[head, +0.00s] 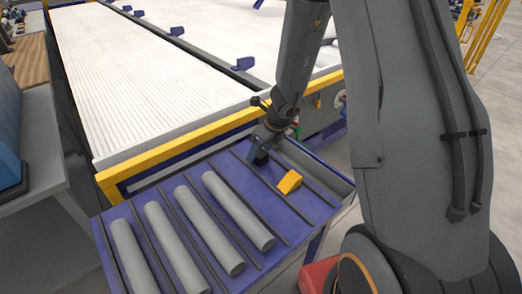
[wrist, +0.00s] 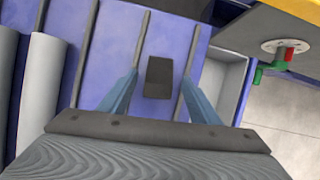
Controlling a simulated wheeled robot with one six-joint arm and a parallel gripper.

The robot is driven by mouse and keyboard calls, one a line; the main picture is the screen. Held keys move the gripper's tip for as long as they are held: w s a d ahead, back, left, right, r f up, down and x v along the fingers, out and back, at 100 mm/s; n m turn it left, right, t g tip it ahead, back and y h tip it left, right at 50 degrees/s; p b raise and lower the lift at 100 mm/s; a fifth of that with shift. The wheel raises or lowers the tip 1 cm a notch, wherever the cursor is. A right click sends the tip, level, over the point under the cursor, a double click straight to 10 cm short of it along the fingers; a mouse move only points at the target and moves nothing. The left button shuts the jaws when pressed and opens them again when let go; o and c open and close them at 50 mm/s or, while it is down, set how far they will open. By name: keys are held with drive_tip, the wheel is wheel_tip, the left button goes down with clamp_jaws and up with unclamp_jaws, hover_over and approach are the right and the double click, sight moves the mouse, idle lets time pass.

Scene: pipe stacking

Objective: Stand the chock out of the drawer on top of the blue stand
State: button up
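The blue stand (head: 210,268) has a ribbed top with dark strips. A yellow wedge-shaped block (head: 289,181), which looks like the chock, sits on it between two strips, right of the pipes. The wedge does not show in the wrist view. My gripper (head: 259,153) is over the far part of the stand, beyond the wedge. Its two blue fingers (wrist: 159,90) are spread apart in the wrist view, with nothing held between them. A dark block (wrist: 158,77) shows in the gap between them, on the stand's surface. A grey open tray, possibly the drawer (wrist: 216,85), is at the stand's right; its visible inside looks empty.
Several grey pipes (head: 238,210) lie on the stand's left part. A yellow rail (head: 180,150) of the large conveyor table borders the far edge. A grey bench (head: 38,150) stands left.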

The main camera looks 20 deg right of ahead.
drive_tip(key=shift+r, duration=0.1)
drive_tip(key=s+a+r+n+p, duration=0.2)
drive_tip(key=s+r+n+p, duration=0.1)
drive_tip(key=s+r+n, duration=0.65)
drive_tip(key=s+r+n+g+h, duration=0.1)
drive_tip(key=s+r+n, duration=0.2)
drive_tip(key=s+n, duration=0.4)
drive_tip(key=s+d+r+n+g+h, duration=0.1)
drive_tip(key=s+n, duration=0.6)
drive_tip(key=n, duration=0.7)
wheel_tip(320, 180, up, 2)
drive_tip(key=shift+d+r+g, duration=0.15)
drive_tip(key=shift+d+g, duration=0.05)
drive_tip(key=shift+g, duration=0.5)
